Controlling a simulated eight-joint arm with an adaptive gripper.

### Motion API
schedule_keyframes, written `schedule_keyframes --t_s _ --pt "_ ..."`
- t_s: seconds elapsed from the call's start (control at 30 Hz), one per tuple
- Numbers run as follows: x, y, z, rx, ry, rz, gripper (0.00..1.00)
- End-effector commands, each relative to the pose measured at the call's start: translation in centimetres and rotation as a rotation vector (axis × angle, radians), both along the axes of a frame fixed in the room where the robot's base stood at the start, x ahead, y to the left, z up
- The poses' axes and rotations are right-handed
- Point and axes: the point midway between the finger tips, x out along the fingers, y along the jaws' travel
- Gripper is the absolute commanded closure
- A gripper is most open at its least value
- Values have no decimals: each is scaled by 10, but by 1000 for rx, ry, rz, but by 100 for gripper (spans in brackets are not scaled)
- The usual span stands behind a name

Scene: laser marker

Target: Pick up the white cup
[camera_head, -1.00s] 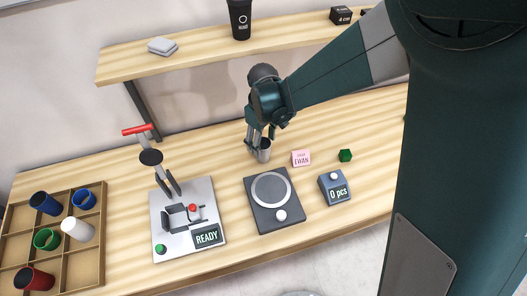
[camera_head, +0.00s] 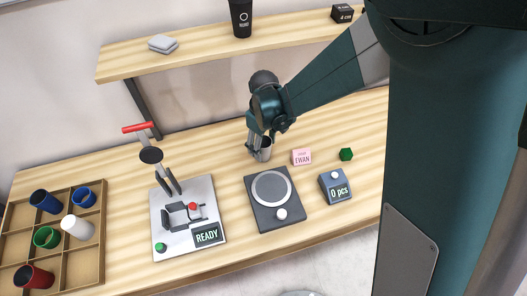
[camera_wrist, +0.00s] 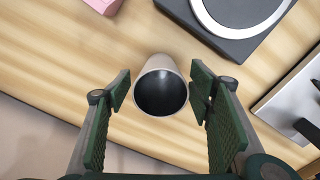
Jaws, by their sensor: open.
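A pale grey-white cup (camera_wrist: 161,70) with a dark inside stands on the table. In the wrist view it lies between the two fingers of my gripper (camera_wrist: 162,88), its mouth facing the camera. A gap shows on each side, so the fingers do not touch it. In the head view my gripper (camera_head: 258,147) is open, low at the table, and partly hides this cup (camera_head: 265,152). A plain white cup (camera_head: 78,228) lies tilted in the wooden tray at the left, far from my gripper.
The wooden tray (camera_head: 102,262) also holds several coloured cups. A marking device (camera_head: 206,213) with a red-handled lever stands left of centre. A round-plate device (camera_head: 262,213), a pieces counter (camera_head: 335,187), a pink EWAN block (camera_head: 301,157) and a green block (camera_head: 346,154) lie nearby. A shelf (camera_head: 200,57) runs behind.

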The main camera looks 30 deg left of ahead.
Motion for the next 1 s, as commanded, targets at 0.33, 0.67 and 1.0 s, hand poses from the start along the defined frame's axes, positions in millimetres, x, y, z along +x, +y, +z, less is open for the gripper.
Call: schedule_keyframes --t_s 0.33,0.67,1.0 --pt "0 1 -36 0 0 0 48" --pt "-1 0 -47 0 0 0 48" --pt "-1 0 -47 0 0 0 48"
